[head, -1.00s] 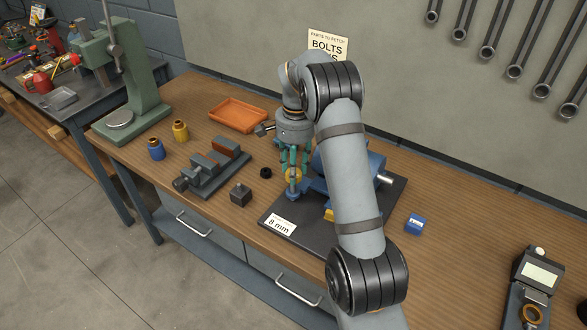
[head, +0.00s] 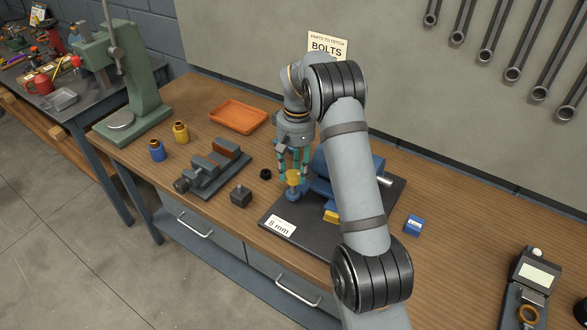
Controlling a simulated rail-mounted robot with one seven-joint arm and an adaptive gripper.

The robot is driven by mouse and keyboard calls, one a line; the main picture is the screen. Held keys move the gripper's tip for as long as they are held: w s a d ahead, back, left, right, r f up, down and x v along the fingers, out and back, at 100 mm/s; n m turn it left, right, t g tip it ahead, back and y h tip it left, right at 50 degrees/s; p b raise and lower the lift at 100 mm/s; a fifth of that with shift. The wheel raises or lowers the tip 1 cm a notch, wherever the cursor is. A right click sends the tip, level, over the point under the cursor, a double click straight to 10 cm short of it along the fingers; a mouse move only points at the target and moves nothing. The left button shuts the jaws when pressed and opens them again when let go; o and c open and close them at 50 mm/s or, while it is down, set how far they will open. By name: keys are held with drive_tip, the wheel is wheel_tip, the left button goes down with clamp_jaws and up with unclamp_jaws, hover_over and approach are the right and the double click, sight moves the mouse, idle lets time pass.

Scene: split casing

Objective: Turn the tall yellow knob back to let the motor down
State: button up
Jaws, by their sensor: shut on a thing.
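The tall yellow knob (head: 293,177) stands upright on a blue foot at the left part of a dark base plate (head: 285,244). My gripper (head: 295,178) points down over it, with its teal fingers shut on the knob at either side. The blue motor (head: 322,168) lies just right of the knob on the same plate. My arm hides much of the motor. A shaft end (head: 385,178) sticks out to the right of my arm. A yellow part (head: 330,216) shows low on the plate, partly behind my arm.
An "8 mm" label (head: 279,226) lies on the plate's front corner. Left are a small dark block (head: 241,196), a black ring (head: 265,173), a vise (head: 212,170) and an orange tray (head: 238,115). A blue box (head: 414,225) sits right of the plate.

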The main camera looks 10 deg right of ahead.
sight(296, 172)
drive_tip(key=n, duration=0.4)
drive_tip(key=shift+w+d+r+n+p, duration=0.1)
drive_tip(key=shift+w+r+n+p, duration=0.2)
drive_tip(key=shift+p, duration=0.1)
drive_tip(key=shift+n+p, duration=0.35)
drive_tip(key=shift+n, duration=1.15)
drive_tip(key=shift+f+n, duration=0.1)
drive_tip(key=shift+n, duration=0.6)
drive_tip(key=o, duration=1.2)
drive_tip(key=shift+s+f, duration=0.15)
drive_tip(key=shift+s, duration=0.05)
drive_tip(key=shift+c, duration=0.2)
wheel_tip(296, 172, up, 12)
drive_tip(key=shift+w+d, duration=0.15)
drive_tip(key=shift+d, duration=0.15)
